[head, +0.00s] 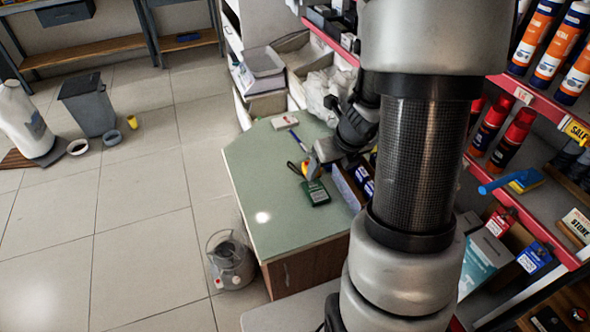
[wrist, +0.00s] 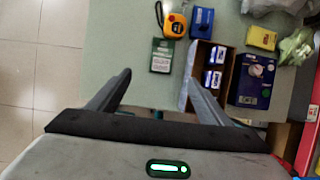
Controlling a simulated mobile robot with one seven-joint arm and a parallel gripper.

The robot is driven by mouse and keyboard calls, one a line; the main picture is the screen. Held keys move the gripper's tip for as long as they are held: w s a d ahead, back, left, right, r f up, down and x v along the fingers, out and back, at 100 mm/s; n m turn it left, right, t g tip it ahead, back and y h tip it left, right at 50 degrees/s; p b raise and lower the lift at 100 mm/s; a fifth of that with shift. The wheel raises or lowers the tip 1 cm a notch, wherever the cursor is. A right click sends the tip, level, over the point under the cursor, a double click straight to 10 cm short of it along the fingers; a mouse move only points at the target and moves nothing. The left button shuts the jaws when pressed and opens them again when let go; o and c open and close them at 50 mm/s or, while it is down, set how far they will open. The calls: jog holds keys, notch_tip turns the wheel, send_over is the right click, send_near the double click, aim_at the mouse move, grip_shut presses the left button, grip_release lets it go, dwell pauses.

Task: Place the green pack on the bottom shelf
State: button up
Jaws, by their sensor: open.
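The green pack (head: 316,193) is a small dark green box lying flat on the green counter top (head: 262,200). The wrist view shows it (wrist: 162,55) just ahead of my gripper (wrist: 158,78), roughly between the lines of the two fingers. The fingers are wide apart with nothing between them. In the head view my arm hides part of the counter and the fingertips are not clear. A red-edged shelf unit (head: 545,108) stands at the right with stocked levels; which level is the bottom one is unclear.
A yellow tape measure (wrist: 174,24) and a blue box (wrist: 202,21) lie beyond the pack. An open carton (wrist: 196,66) with blue-and-white boxes stands right of it. A grey bin (head: 90,105) and a kettle-like container (head: 231,262) stand on the floor. The left floor is mostly clear.

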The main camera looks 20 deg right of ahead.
jog(key=b, duration=0.6)
send_near(316, 190)
jog(key=shift+w+a+f, duration=0.1)
jog(key=shift+f, duration=0.4)
jog(key=shift+w+a+f, duration=0.1)
jog(key=shift+f, duration=0.35)
jog(key=shift+d+b+x, duration=0.2)
jog(key=shift+b+x, duration=1.1)
jog(key=shift+x, duration=1.55)
jog(key=shift+w, duration=0.15)
jog(key=shift+f, duration=0.1)
jog(key=shift+c, duration=0.2)
jog(key=c, duration=1.2)
